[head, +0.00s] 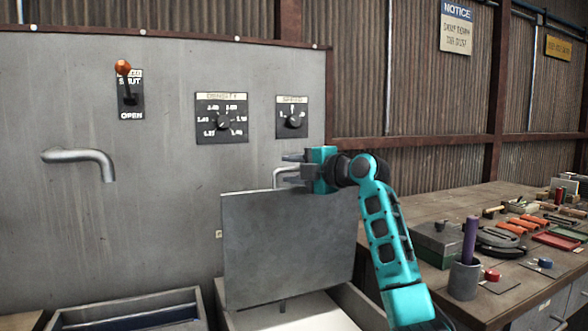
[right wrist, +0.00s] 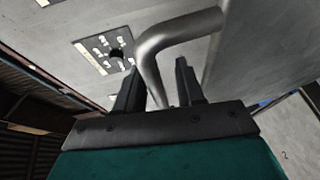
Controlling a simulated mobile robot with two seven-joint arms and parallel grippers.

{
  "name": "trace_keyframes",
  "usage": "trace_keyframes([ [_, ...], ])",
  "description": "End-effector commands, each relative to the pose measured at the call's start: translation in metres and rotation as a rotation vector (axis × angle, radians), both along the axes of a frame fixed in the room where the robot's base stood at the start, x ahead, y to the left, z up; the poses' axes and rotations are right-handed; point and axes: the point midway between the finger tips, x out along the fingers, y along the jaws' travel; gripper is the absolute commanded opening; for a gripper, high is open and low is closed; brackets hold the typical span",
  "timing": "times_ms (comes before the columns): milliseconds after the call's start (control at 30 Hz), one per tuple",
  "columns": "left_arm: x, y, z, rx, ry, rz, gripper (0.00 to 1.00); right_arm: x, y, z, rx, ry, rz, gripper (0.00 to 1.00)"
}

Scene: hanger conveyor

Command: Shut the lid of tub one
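A grey flat lid (head: 290,245) stands upright, raised, over a pale-lined tub (head: 352,300) at the lower middle of the head view. Another tub (head: 130,308) with a dark interior is to its left. My right gripper (head: 290,168) is just above the lid's top edge, pointing left. Its fingers are apart in the right wrist view (right wrist: 157,70), with nothing clearly held between them. My left gripper is not in view.
A bent metal spout (head: 285,175) on the grey panel is close to my right fingers. Another spout (head: 80,156), an orange-knobbed lever (head: 124,75) and two dials are on the panel. A cluttered workbench (head: 420,205) with tools is at the right.

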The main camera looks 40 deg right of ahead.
Motion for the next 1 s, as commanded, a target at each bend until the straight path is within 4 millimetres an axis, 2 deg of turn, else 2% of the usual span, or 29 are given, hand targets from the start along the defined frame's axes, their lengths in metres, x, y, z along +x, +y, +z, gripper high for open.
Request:
trace_keyframes([
  [133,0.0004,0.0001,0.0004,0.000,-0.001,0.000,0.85,-0.0001,0.0000,-0.0003,0.000,0.000,0.000,0.38],
  [533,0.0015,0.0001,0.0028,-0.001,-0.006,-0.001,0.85,-0.0004,-0.0001,-0.0004,0.001,0.001,0.000,0.00],
  [1000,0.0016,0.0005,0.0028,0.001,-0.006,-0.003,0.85,-0.0005,0.0000,-0.0003,0.000,0.000,0.000,0.00],
])
